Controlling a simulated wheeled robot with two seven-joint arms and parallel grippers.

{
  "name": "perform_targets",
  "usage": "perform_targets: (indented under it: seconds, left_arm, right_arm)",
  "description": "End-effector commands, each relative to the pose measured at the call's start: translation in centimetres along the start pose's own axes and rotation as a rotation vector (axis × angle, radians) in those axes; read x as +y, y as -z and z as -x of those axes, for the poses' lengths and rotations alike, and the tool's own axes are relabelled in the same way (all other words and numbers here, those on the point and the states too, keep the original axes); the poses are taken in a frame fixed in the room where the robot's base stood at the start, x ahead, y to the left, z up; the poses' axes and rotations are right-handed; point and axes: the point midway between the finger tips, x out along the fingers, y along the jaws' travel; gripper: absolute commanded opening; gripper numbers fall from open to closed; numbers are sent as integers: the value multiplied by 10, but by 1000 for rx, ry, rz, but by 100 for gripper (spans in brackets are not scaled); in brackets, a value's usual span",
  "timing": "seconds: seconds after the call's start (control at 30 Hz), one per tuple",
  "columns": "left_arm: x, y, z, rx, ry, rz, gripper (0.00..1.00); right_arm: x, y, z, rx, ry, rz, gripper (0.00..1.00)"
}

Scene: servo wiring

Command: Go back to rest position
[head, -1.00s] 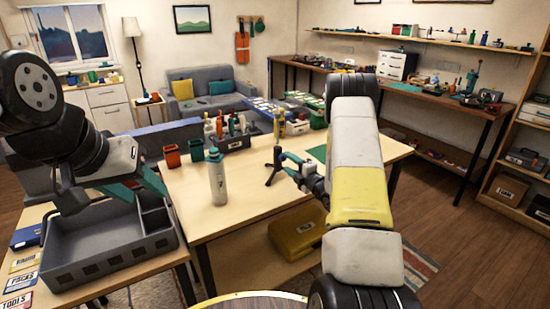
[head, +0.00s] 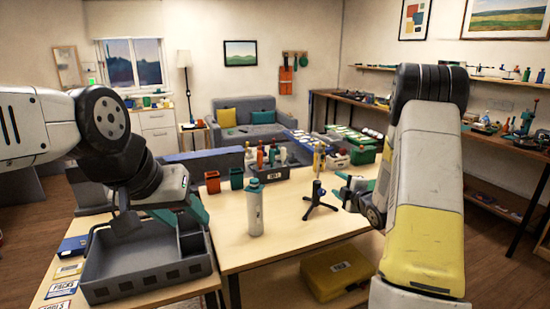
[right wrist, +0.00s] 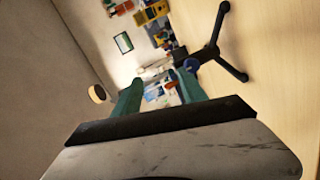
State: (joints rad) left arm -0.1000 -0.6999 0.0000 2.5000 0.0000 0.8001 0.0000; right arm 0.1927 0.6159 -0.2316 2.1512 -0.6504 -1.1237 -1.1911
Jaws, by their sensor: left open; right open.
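My left gripper (head: 190,210), with teal fingers, hangs over the grey divided tray (head: 150,290) at the left of the head view. It looks empty, though my arm partly hides its fingers. My right gripper (head: 346,188) is over the wooden table at the right. Its teal fingers are apart with nothing between them in the right wrist view (right wrist: 160,92). A small black tripod stand (head: 318,197) stands on the table just left of the right gripper, apart from it. The stand also shows in the right wrist view (right wrist: 211,52).
A pale spray bottle (head: 255,212) stands mid-table. A yellow case (head: 338,272) lies on the lower shelf. The front tabletop between bottle and stand is clear.

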Motion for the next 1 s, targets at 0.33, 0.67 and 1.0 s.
perform_targets:
  seconds: [0.33,0.67,1.0]
  left_arm:
    - [0,0,0,0,0,0,48]
    - [0,0,0,0,0,0,48]
    - [0,0,0,0,0,0,48]
  right_arm:
    - [91,42,79,-279,169,-529,49]
    - [97,126,220,-500,354,-1091,49]
    - [58,200,349,-681,553,-1453,49]
